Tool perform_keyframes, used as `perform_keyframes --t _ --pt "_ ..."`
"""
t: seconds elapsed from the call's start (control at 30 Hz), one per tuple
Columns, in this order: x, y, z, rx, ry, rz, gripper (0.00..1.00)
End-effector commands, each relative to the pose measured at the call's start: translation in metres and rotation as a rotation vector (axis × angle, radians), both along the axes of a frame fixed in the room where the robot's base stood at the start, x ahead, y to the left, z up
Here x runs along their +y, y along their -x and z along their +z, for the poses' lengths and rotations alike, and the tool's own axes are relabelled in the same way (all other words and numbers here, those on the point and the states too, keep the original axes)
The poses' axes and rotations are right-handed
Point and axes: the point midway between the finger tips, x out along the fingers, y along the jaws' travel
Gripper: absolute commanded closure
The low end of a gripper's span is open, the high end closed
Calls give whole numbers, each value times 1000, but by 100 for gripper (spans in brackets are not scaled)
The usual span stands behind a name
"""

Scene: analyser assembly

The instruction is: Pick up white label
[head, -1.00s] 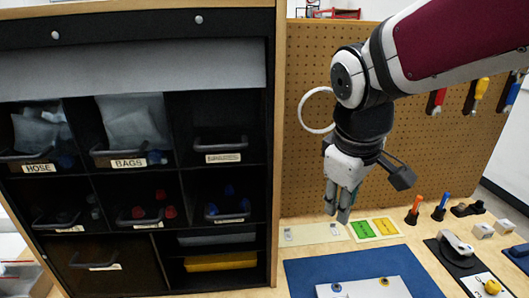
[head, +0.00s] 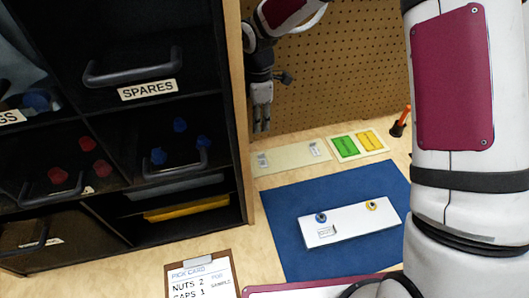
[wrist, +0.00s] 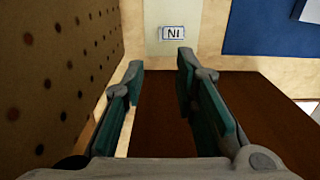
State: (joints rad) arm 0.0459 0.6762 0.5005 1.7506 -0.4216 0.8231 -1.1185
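A small white label (wrist: 173,33) marked "IN", upside down in the wrist view, lies on a pale backing sheet (wrist: 172,12), just beyond my fingertips. In the head view the pale sheet (head: 290,157) lies at the foot of the pegboard and carries a white label (head: 263,160) at its left end and another (head: 314,149) at its right end. My gripper (head: 262,125) points down above the sheet's left part. In the wrist view my gripper (wrist: 161,64) is open, with nothing between its fingers.
The pegboard (head: 340,70) stands close beside my gripper. The black drawer cabinet (head: 240,130) is at the left. A green card (head: 344,146) and yellow card (head: 369,140) lie right of the sheet. A white plate (head: 345,221) rests on a blue mat (head: 290,238); a clipboard (head: 200,282) is in front.

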Motion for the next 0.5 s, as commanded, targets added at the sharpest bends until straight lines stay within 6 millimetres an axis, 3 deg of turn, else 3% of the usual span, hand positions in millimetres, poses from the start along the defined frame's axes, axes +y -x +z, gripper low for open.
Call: perform_keyframes --t 0.3,0.5 --pt "0 1 -54 4 1 3 73" --pt "0 1 -79 2 0 1 73"
